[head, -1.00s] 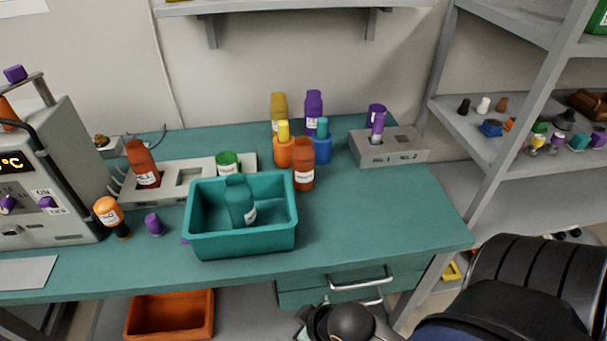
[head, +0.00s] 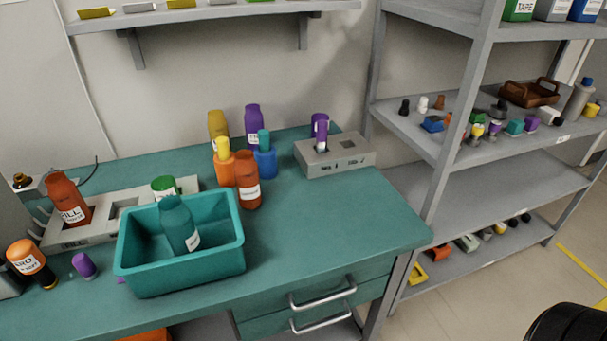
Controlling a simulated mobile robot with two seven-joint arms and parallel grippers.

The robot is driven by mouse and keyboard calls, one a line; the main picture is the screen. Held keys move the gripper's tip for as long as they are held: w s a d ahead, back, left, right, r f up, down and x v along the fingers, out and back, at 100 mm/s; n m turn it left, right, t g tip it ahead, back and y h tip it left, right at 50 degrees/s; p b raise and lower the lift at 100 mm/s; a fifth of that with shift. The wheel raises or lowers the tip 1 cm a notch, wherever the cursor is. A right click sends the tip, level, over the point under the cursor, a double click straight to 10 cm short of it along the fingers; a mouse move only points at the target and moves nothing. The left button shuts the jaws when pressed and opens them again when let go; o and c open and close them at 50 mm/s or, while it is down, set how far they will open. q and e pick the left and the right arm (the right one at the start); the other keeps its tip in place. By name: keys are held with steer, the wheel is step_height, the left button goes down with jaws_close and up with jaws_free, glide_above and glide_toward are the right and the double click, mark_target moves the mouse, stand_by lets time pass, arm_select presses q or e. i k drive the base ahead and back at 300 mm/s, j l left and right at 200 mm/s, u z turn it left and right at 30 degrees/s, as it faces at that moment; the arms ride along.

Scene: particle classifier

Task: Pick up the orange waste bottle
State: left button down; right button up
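A dark orange bottle (head: 247,182) with a white label stands upright on the teal bench, just right of the teal bin (head: 180,275). Its label is too small to read. A second dark orange bottle (head: 66,194), labelled "FILL", stands tilted in the grey fixture at the left. A smaller orange bottle with a yellow top (head: 225,170) stands behind the first one. Neither of my grippers is in view.
The teal bin holds a teal bottle (head: 178,222). A blue bottle (head: 264,160), a purple bottle (head: 253,122) and a grey block (head: 335,156) stand behind. The bench's right part is clear. Shelves (head: 490,190) stand right; a black object (head: 572,322) is at bottom right.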

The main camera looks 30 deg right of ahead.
mark_target(245, 168)
steer(key=i+j+z, duration=0.15)
steer(key=z, duration=0.25)
steer(key=i+j+z, duration=0.2)
steer(key=z, duration=0.25)
